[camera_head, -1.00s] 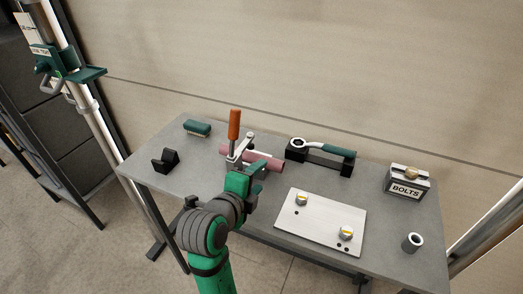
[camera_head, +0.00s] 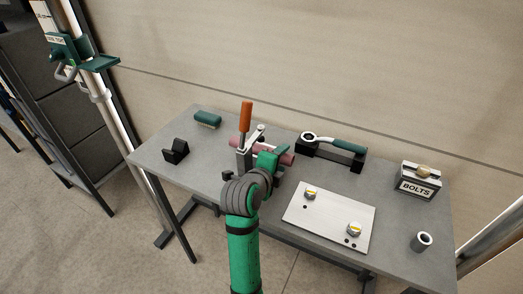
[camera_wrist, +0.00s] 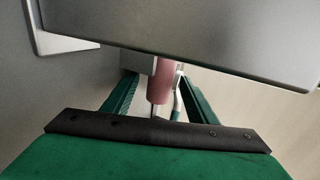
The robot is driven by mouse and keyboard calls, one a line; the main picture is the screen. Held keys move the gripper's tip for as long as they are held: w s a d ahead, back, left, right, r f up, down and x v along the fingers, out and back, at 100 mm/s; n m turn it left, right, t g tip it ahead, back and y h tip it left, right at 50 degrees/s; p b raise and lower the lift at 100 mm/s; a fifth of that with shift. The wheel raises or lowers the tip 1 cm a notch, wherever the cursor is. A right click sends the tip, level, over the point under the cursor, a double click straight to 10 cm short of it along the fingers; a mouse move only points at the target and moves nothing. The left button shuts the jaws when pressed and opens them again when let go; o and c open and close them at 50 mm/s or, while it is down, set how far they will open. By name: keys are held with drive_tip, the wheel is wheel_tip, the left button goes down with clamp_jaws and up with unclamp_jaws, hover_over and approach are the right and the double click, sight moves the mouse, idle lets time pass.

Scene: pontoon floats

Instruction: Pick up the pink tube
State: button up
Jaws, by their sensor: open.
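The pink tube (camera_head: 286,159) lies across the toggle clamp (camera_head: 246,158) with the upright orange handle, at the back middle of the grey table. My gripper (camera_head: 277,157) is at the right part of the tube, and it partly hides the tube and clamp. In the wrist view the tube (camera_wrist: 159,84) shows end-on between the two green fingers of my gripper (camera_wrist: 158,82). The fingers are open, with a gap visible on both sides of the tube. Grey surfaces hide the tube's far part there.
A green brush (camera_head: 207,119) and a black block (camera_head: 175,150) are to the left. A ratchet wrench (camera_head: 340,146) on a black holder is close to the right. A metal plate with bolts (camera_head: 330,215), a BOLTS box (camera_head: 419,180) and a grey sleeve (camera_head: 421,242) are farther right.

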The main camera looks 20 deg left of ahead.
drive_tip(key=shift+a, duration=0.1)
drive_tip(key=shift+w, duration=0.15)
drive_tip(key=shift+c, duration=0.7)
drive_tip(key=c, duration=1)
drive_tip(key=shift+d, duration=0.3)
drive_tip(key=shift+c, duration=0.8)
